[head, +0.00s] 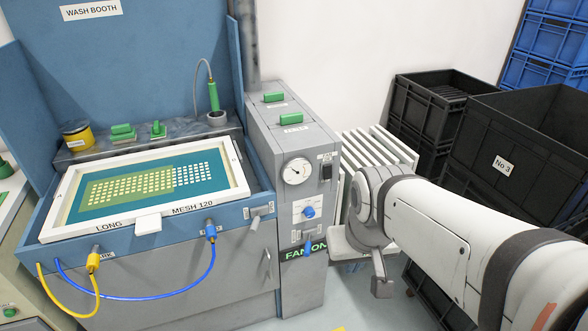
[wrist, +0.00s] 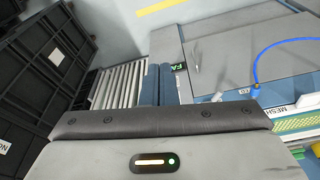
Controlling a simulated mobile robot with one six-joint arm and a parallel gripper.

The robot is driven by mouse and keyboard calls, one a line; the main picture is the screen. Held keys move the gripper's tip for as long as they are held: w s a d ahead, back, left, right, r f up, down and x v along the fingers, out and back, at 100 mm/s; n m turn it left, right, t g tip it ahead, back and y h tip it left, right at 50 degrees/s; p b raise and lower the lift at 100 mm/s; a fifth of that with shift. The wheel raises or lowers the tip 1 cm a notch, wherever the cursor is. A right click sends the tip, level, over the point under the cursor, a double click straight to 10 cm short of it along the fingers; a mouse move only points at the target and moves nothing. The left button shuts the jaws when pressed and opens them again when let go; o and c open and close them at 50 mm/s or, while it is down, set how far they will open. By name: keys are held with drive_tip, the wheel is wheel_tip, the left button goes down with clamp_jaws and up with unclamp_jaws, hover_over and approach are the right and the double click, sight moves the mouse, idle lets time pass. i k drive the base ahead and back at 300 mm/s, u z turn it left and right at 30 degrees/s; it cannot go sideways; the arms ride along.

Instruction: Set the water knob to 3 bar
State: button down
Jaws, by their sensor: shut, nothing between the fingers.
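The blue water knob (head: 309,212) sits on a white plate on the front of the grey cabinet (head: 262,150), in the head view. A round white pressure gauge (head: 297,171) is above it; its reading is too small to tell. My gripper (head: 382,287) is to the right of the knob and lower in the picture, apart from it, shut and empty. It is partly hidden by my own wrist.
The blue wash booth (head: 160,50) with a framed mesh screen (head: 150,224) stands left of the cabinet. A white slatted rack (head: 378,150) and black crates (head: 530,125) are behind and beside my arm. A blue hose (head: 205,280) hangs in front of the booth.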

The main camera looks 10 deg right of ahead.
sight(310, 212)
drive_tip(key=z, duration=0.55)
drive_tip(key=k, duration=0.9)
drive_tip(key=u, duration=0.35)
drive_tip(key=i, duration=0.5)
drive_tip(key=u, duration=0.05)
